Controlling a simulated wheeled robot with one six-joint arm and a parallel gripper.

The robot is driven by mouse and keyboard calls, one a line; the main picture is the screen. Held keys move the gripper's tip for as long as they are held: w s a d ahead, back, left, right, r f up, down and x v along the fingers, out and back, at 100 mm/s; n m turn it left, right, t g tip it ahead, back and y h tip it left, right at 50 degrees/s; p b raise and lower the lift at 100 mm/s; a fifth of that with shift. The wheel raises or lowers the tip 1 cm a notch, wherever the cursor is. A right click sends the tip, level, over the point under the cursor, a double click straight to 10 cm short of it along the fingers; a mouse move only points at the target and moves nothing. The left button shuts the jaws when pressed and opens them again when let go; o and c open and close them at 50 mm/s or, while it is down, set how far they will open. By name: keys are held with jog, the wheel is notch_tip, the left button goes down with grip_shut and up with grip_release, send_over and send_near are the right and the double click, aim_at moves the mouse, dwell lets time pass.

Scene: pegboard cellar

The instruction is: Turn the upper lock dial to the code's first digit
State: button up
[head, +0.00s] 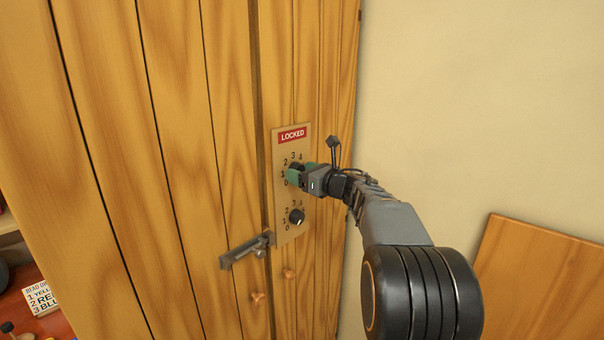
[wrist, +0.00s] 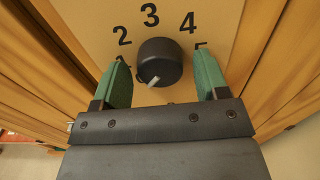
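The upper lock dial (wrist: 160,60) is a round black knob ringed by digits. Its white mark points down and slightly left, below the 1, toward a spot where my gripper hides the plate. Digits 2, 3 and 4 are clear in the wrist view; the fingers partly cover 1 and 5. My gripper (wrist: 163,80) is open, one green finger on each side of the knob, with a small gap on both sides. In the head view my gripper (head: 303,174) covers most of the upper dial. The tan lock plate (head: 284,238) carries a red LOCKED sign (head: 293,135).
A lower dial (head: 297,216) sits below my gripper, with a grey latch (head: 245,250) below left of it. Wooden knobs (head: 258,298) stick out lower down. A partly cut-off note (head: 42,298) lists numbered colour words at lower left. A wooden panel (head: 545,280) stands at right.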

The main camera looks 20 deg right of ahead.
jog(key=c, duration=0.8)
jog(key=shift+m+p, duration=5.65)
jog(key=shift+m, duration=7.85)
